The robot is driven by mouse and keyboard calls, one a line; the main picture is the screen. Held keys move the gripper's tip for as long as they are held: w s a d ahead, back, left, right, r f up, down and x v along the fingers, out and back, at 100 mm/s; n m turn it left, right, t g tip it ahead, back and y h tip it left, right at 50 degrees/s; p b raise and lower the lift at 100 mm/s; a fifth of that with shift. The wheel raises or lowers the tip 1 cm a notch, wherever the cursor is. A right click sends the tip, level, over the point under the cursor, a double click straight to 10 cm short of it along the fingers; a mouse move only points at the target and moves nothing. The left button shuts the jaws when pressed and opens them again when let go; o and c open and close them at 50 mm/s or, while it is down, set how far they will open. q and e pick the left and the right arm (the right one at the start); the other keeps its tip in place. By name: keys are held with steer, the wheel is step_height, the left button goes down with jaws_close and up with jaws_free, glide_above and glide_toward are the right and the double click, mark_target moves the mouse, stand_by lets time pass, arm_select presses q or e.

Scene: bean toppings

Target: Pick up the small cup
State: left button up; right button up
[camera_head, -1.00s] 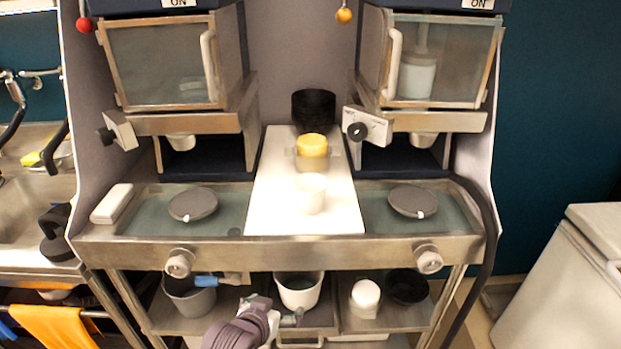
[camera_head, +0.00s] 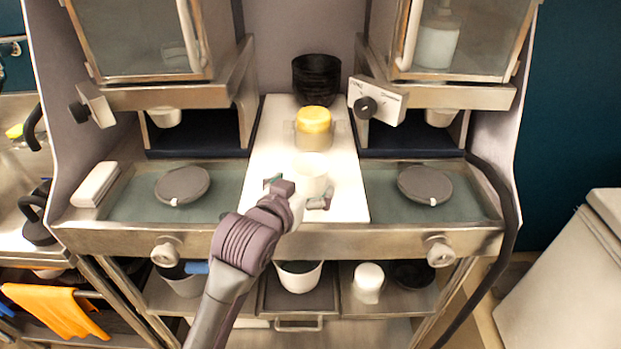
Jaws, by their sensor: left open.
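The small white cup (camera_head: 312,171) stands upright on the white board (camera_head: 350,205) in the middle of the counter. My left gripper (camera_head: 297,192) is open at the near side of the cup, low over the front of the board. One fingertip shows to the left of the cup and the other just below its right side. I cannot tell whether the fingers touch the cup. The gripper's body hides part of the board's front edge. My right gripper is not in view.
Behind the cup stand a clear container with a yellow lid (camera_head: 314,121) and stacked black bowls (camera_head: 316,80). Grey round lids lie left (camera_head: 182,186) and right (camera_head: 425,186). A white bucket (camera_head: 299,276) and a white jar (camera_head: 368,281) sit on the shelf below.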

mark_target(315, 171)
arm_select(q)
steer(key=shift+w+d+f, duration=0.1)
steer(key=shift+w, duration=0.5)
steer(key=p+x, duration=0.1)
steer(key=x, duration=0.3)
steer(key=shift+w+f, duration=0.15)
steer(key=shift+w, duration=0.05)
steer(key=shift+s, duration=0.1)
steer(key=shift+a, duration=0.2)
steer(key=c, duration=0.8)
